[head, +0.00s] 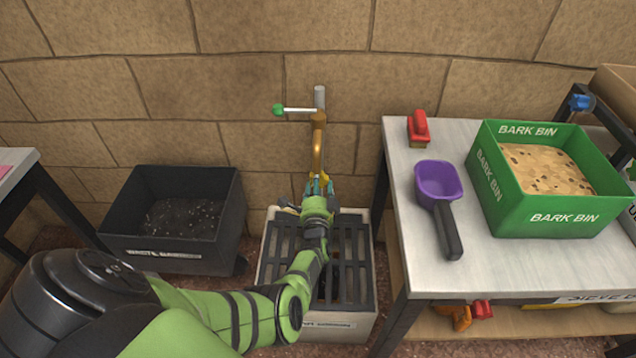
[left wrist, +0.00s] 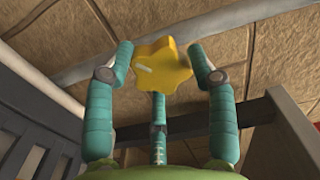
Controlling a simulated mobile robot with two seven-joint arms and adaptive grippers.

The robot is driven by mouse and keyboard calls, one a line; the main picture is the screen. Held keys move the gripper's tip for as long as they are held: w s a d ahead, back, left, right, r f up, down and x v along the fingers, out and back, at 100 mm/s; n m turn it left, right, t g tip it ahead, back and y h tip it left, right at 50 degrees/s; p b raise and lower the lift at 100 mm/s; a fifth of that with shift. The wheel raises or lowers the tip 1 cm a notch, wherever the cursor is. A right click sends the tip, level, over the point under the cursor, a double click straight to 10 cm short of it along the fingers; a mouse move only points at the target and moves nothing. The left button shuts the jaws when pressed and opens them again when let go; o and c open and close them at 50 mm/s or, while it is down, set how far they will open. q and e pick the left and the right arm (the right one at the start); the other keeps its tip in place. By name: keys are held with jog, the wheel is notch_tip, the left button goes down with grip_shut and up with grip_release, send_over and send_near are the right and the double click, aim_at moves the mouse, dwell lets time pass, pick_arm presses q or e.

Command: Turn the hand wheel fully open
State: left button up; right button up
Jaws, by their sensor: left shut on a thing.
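The hand wheel (left wrist: 163,68) is yellow and lobed, with a pale mark on its face, and sits between the teal fingers in the left wrist view. In the head view my left gripper (head: 318,188) reaches the lower end of a brass tap pipe (head: 318,150) on the brick wall and mostly hides the wheel. My left gripper also shows in the left wrist view (left wrist: 161,75), with its fingers around the wheel's rim, shut on it. How far the wheel is turned cannot be told. My right gripper is out of view.
A green-handled lever (head: 279,110) sticks out left above the tap. A slatted drain box (head: 362,320) stands below. A black waste bin (head: 117,241) is at left. The right bench (head: 400,180) holds a purple scoop (head: 438,180), red brush (head: 418,126) and green bark bin (head: 510,210).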

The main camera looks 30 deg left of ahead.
pick_arm(q)
jog(key=n+b, duration=0.2)
jog(key=n, duration=1.3)
jog(key=shift+a+n, duration=0.1)
jog(key=shift+n, duration=0.3)
jog(key=n, duration=0.3)
jog(key=shift+n+b, duration=0.35)
jog(key=shift+n, duration=0.05)
jog(key=n+b, duration=0.1)
jog(key=n, duration=0.4)
jog(key=shift+r+n, duration=0.1)
jog(key=shift+n, duration=0.2)
